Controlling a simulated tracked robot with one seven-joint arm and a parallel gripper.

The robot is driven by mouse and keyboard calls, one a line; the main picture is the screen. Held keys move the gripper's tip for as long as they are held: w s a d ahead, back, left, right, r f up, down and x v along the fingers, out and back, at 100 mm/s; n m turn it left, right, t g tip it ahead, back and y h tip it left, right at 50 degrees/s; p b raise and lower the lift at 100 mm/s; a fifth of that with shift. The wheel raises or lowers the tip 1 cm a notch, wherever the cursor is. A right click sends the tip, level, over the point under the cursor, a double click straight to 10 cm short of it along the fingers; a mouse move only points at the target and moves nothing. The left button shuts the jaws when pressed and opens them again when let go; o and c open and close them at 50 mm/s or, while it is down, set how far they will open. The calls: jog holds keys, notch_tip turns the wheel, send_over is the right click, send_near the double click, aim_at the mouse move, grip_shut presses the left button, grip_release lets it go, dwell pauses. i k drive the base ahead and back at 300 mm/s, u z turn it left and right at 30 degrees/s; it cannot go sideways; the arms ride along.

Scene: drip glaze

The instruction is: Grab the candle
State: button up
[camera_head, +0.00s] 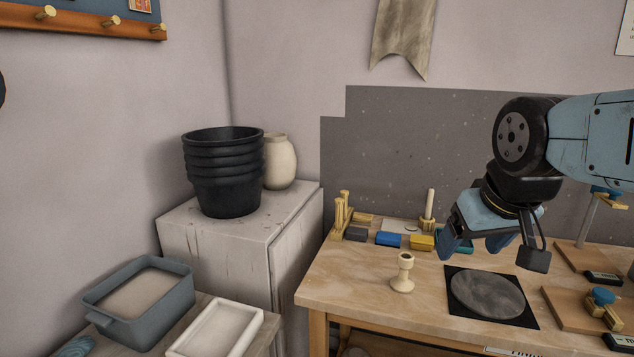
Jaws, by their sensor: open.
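A pale candle (430,200) stands upright in a yellowish holder (427,224) near the back of the wooden workbench (345,278). My gripper (475,247) is open and empty, and it points down above the bench, to the right of the candle in the picture. The gripper is apart from the candle. A cream candlestick-shaped piece (403,274) stands nearer the front of the bench, with nothing visible in its top.
Blue (388,239) and yellow (422,243) blocks lie near the candle. A wooden stand (342,217) is at the back left. A dark mat (457,303) with a grey disc lies in front. Black stacked buckets (223,172) stand on a white cabinet (255,247).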

aim_at(431, 193)
jog(key=z, duration=0.35)
jog(key=k, duration=0.65)
jog(key=z, duration=0.35)
jog(key=i, duration=1.2)
jog(key=u, duration=0.5)
